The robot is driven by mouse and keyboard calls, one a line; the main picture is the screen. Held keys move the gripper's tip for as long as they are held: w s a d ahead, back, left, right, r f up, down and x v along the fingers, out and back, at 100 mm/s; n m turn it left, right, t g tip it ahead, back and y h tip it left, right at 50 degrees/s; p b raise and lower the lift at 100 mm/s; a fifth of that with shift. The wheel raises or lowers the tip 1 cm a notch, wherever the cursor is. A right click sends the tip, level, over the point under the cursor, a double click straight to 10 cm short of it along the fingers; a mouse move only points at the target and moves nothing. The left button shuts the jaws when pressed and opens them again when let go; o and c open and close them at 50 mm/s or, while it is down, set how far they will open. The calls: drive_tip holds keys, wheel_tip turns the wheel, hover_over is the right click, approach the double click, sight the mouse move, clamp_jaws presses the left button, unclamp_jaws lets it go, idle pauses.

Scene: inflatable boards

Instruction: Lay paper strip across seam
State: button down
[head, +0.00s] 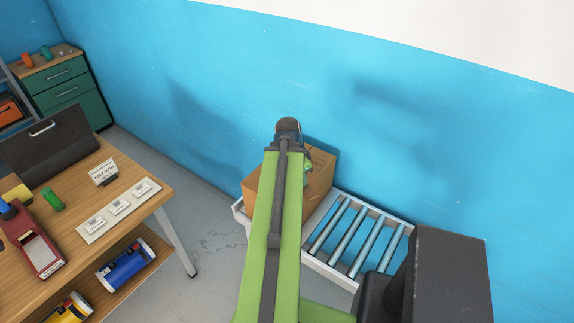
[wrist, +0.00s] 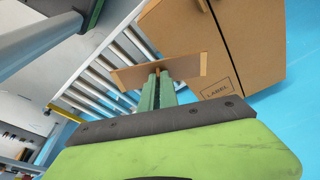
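A brown cardboard box (head: 320,177) stands at the end of the roller conveyor by the blue wall, partly hidden behind my arm. In the wrist view the box (wrist: 260,45) shows a printed LABEL mark, and a dark line that looks like the seam (wrist: 222,40) runs along its face. My gripper (wrist: 158,80) is shut on a brown paper strip (wrist: 185,66), which sticks out to both sides of the fingers. The strip appears in front of the box; I cannot tell whether they touch. In the head view my arm hides most of the gripper and strip.
The conveyor (head: 322,266) with metal rollers runs right of the box. Grey floor (head: 205,255) is free between table and conveyor.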

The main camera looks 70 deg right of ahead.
drive_tip(key=d+r+n+p, duration=0.1)
drive_tip(key=r+n, duration=0.1)
drive_tip(key=d+r+n+p, duration=0.1)
drive_tip(key=d, duration=0.1)
drive_tip(key=shift+w+r+n+t+h, duration=0.1)
drive_tip(key=shift+r+n+t+h, duration=0.2)
drive_tip(key=shift+r+n+h, duration=0.1)
drive_tip(key=shift+w+d+n, duration=0.1)
drive_tip(key=shift+d+n, duration=0.25)
drive_tip(key=shift+n, duration=0.25)
drive_tip(key=w+d+f+b, duration=0.2)
drive_tip(key=w, duration=0.1)
drive_tip(key=w+d+f+b, duration=0.5)
drive_tip(key=shift+w, duration=0.35)
drive_tip(key=f+b, duration=0.4)
drive_tip(key=shift+w+d+f, duration=0.1)
drive_tip(key=shift+w+f, duration=0.1)
drive_tip(key=shift+f, duration=0.05)
drive_tip(key=shift+r, duration=0.25)
drive_tip(key=shift+f, duration=0.2)
drive_tip(key=c, duration=1.6)
unclamp_jaws()
